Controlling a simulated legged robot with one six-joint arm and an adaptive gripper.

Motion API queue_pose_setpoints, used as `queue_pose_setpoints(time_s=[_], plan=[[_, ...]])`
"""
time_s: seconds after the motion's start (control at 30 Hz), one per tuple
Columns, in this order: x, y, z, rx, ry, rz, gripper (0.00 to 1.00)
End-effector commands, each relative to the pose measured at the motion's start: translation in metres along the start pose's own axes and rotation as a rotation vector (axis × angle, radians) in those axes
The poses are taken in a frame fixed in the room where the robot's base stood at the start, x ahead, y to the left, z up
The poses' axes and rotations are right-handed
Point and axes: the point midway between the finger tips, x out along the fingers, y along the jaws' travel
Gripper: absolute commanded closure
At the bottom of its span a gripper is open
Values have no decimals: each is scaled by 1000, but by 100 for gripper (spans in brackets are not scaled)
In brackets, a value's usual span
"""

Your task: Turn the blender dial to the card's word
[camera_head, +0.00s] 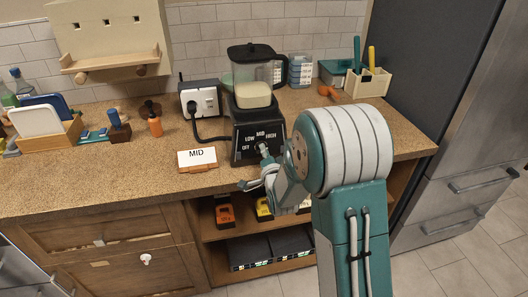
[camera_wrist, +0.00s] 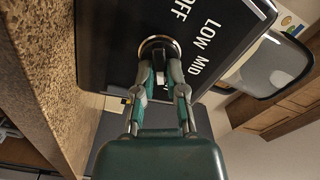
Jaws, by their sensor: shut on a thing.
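The blender (camera_head: 255,95) stands on the counter, with a pale filling in its jar. Its black base (camera_head: 240,157) carries the words OFF, LOW, MID and HIGH around the dial. The card (camera_head: 197,153) stands left of the base and reads MID. My gripper (camera_head: 264,156) reaches the front of the base. In the wrist view its two fingers (camera_wrist: 164,72) are shut on the round, metal-rimmed dial (camera_wrist: 158,41). OFF, LOW and MID show there beside the dial. The fingers cover most of the dial, and I cannot tell which word it points to.
A white outlet box (camera_head: 201,101) with a black cord stands left of the blender. A cream holder (camera_head: 367,84) with utensils is at the right. Open shelves (camera_head: 215,243) lie below the counter. The counter's front left is clear.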

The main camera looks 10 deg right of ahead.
Motion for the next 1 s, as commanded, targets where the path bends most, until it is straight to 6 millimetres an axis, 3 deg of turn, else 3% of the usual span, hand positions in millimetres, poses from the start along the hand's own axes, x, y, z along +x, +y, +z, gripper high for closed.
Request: queue_pose_setpoints(time_s=[0.5, 1.0], plan=[[0, 5, 0, 365, 2, 6, 100], [-1, 7, 0, 449, 2, 10, 100]])
